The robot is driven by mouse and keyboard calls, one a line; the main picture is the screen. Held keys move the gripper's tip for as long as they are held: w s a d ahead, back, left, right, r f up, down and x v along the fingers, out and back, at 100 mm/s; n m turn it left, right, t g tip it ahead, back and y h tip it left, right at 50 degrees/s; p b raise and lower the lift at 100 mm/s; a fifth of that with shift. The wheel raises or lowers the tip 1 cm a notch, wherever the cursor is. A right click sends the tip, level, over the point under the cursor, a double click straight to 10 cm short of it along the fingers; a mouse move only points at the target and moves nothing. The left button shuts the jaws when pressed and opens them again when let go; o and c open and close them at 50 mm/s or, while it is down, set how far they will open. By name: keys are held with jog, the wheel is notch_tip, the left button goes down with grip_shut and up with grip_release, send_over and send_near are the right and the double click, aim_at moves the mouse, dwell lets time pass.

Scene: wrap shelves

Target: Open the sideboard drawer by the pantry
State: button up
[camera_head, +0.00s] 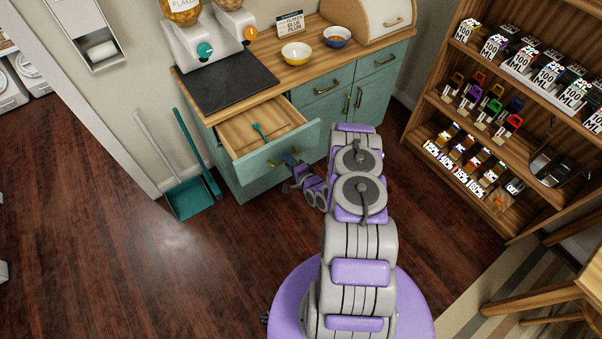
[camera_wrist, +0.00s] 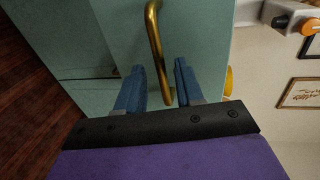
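The sideboard (camera_head: 228,177) is teal with a wooden top. Its left upper drawer (camera_head: 306,138) is pulled out, and its wooden inside shows a small green utensil (camera_head: 259,131). The drawer's brass handle (camera_head: 274,164) is on the front panel, partly hidden by my gripper (camera_head: 291,172). In the wrist view the handle (camera_wrist: 154,40) runs down towards the gap between the two blue fingers of my gripper (camera_wrist: 157,85). The fingers are apart, with space on both sides of the handle's near end. I cannot tell whether they touch it.
A dustpan (camera_head: 188,198) and a broom (camera_head: 199,150) lean by the wall left of the sideboard. A stocked wooden shelf (camera_head: 420,110) is at right. The floor at left is clear.

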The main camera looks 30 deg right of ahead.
jog(key=p+v, duration=0.1)
jog(key=v, duration=1.5)
jog(key=shift+s+p, duration=0.35)
jog(key=shift+w, duration=0.1)
